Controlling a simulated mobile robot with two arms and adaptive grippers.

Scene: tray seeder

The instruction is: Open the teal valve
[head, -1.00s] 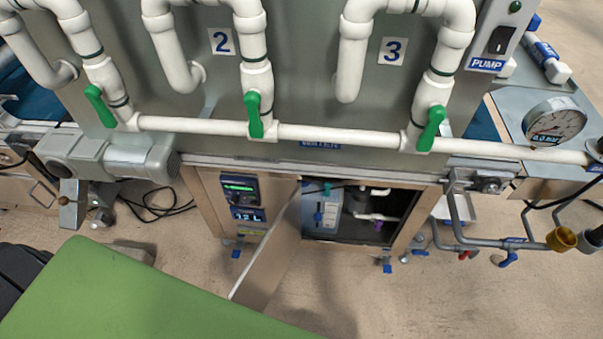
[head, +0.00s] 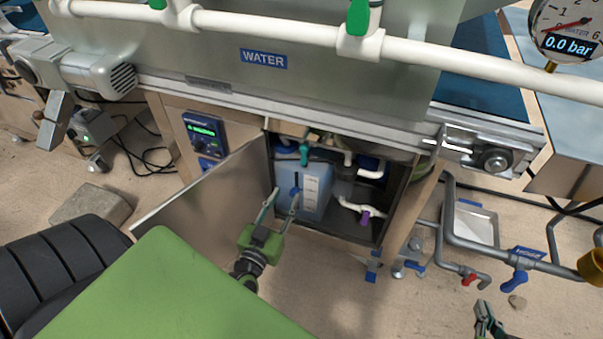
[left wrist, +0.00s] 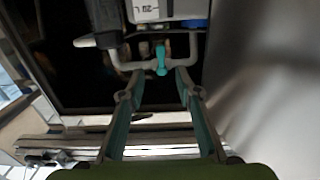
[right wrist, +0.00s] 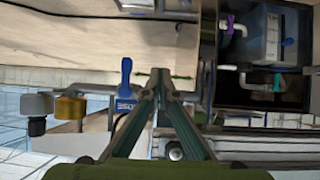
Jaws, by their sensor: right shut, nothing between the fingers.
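The teal valve (head: 304,154) sits on piping at the top of the open cabinet, near the blue tank (head: 318,190). In the left wrist view the teal valve (left wrist: 160,60) shows between and just beyond my fingertips. My left gripper (head: 284,197) is open and empty, at the cabinet opening in front of the tank and lower in the picture than the valve. Its fingers look apart from the valve. My right gripper (head: 484,306) is shut and empty, out to the right. In the right wrist view the teal valve (right wrist: 278,82) is far to the right of its fingertips (right wrist: 160,78).
The cabinet door (head: 205,205) stands open to the left of my left gripper. A purple-handled valve (head: 365,216) is inside the cabinet. Pipes with a blue-handled valve (head: 517,280) and a red-handled one (head: 469,279) are at the right. A block (head: 92,203) lies on the floor.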

